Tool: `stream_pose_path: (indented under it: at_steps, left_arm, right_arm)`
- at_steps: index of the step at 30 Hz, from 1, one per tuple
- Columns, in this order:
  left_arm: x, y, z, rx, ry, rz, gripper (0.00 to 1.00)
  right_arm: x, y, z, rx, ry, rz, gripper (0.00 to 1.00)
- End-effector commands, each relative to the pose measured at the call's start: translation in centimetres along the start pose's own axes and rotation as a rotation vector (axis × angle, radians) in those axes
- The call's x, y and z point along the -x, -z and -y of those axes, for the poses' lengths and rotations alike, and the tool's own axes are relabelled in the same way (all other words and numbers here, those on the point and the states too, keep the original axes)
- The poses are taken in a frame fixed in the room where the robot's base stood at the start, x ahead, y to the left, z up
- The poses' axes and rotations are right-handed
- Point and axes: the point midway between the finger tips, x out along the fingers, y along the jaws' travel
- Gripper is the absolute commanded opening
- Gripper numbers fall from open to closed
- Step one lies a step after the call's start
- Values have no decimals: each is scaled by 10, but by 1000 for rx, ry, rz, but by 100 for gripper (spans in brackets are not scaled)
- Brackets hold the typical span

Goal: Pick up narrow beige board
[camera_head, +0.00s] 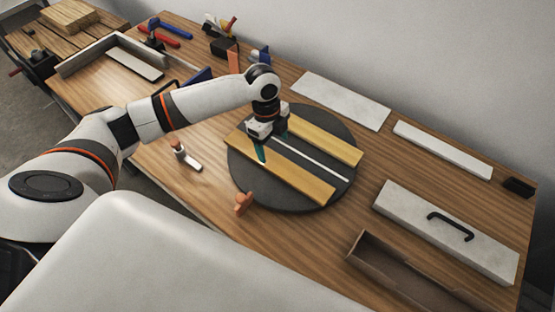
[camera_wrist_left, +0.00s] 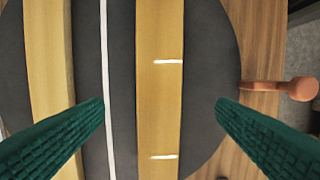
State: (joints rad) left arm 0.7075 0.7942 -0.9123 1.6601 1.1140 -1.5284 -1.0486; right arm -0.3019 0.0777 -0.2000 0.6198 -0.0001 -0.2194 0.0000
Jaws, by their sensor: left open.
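Two narrow yellow-beige boards lie parallel on a dark round turntable (camera_head: 240,172), with a thin white strip (camera_head: 313,160) between them. The near beige board (camera_head: 290,176) also shows in the left wrist view (camera_wrist_left: 160,105) with two short white marks across it. The far beige board (camera_head: 335,144) shows at the left of the wrist view (camera_wrist_left: 48,75). My left gripper (camera_head: 272,145) points down above the turntable, open and empty. I cannot tell the exact height gap. My right gripper is not in view.
An orange peg (camera_head: 243,202) stands at the turntable's near edge. A white-handled tool (camera_head: 186,156) lies to the left. Pale panels (camera_head: 340,100) lie behind. A grey lid with a black handle (camera_head: 440,232) and an open brown box (camera_head: 400,275) are at the right.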

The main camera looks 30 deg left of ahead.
Motion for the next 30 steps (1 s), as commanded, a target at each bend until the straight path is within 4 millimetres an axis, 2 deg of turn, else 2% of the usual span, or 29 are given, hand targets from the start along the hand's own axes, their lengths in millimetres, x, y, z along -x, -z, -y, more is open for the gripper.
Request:
stream_pose_path:
  at_steps: [2, 5, 10, 14, 18, 26, 30]
  left_arm:
    - [-10, 0, 0, 2, 1, 0, 80]
    - [-18, 0, 0, 1, 0, 1, 80]
    - [-32, 0, 0, 1, 2, -1, 80]
    - [-52, -1, 1, 2, 2, 0, 80]
    - [-69, -1, 0, 0, 0, 0, 80]
    - [-73, 0, 0, 0, -2, -1, 80]
    - [-73, 0, 0, 0, -2, -1, 59]
  right_arm:
    - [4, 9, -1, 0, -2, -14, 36]
    - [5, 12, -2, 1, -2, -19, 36]
    - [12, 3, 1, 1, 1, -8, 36]
    - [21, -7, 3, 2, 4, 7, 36]
    - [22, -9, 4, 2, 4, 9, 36]
    - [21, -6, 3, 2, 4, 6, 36]
    - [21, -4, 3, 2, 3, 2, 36]
